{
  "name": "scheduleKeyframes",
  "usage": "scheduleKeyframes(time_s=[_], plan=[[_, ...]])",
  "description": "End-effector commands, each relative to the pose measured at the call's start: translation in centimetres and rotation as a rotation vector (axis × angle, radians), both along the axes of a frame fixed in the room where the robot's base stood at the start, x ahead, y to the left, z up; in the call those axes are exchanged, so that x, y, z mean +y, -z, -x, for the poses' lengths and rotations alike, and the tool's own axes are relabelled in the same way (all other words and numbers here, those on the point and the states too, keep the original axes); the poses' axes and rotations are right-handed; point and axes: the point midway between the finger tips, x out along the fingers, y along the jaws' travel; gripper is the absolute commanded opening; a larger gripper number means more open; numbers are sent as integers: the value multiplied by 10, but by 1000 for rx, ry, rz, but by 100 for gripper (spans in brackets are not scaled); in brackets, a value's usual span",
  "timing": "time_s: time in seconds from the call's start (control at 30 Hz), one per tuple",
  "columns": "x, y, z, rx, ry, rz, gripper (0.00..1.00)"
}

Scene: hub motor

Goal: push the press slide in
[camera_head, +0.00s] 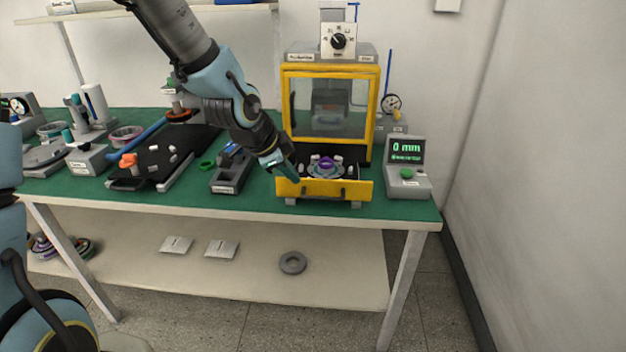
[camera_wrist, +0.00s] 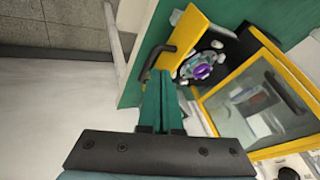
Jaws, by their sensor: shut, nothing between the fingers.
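The press slide (camera_head: 352,190) is a drawer with a yellow front and a dark handle. It sticks out at the front of the yellow-framed press (camera_head: 285,110), with a round part with a purple centre (camera_head: 326,164) on it. In the wrist view the slide's yellow front (camera_wrist: 192,38) and dark handle (camera_wrist: 157,60) lie just beyond my fingers. My gripper (camera_head: 293,176) is shut and empty, close to the left end of the slide front. In the wrist view my gripper (camera_wrist: 162,78) has its green fingers together near the handle; I cannot tell whether they touch it.
A display reading 0 mm (camera_head: 406,150) stands right of the press. A grey fixture (camera_head: 231,172) and a black tray (camera_head: 158,160) with small parts lie to the left. The slide is near the green table's front edge. A grey ring (camera_head: 293,262) lies on the lower shelf.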

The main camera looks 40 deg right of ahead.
Motion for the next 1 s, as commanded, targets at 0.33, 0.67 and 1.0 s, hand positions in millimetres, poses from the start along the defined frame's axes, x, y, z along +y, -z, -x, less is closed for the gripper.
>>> scheduleKeyframes(time_s=[0.33,0.67,1.0], plan=[[-50,11,22,-51,159,51,0],[-81,54,15,-49,154,48,0],[-95,73,11,-52,152,48,0]])
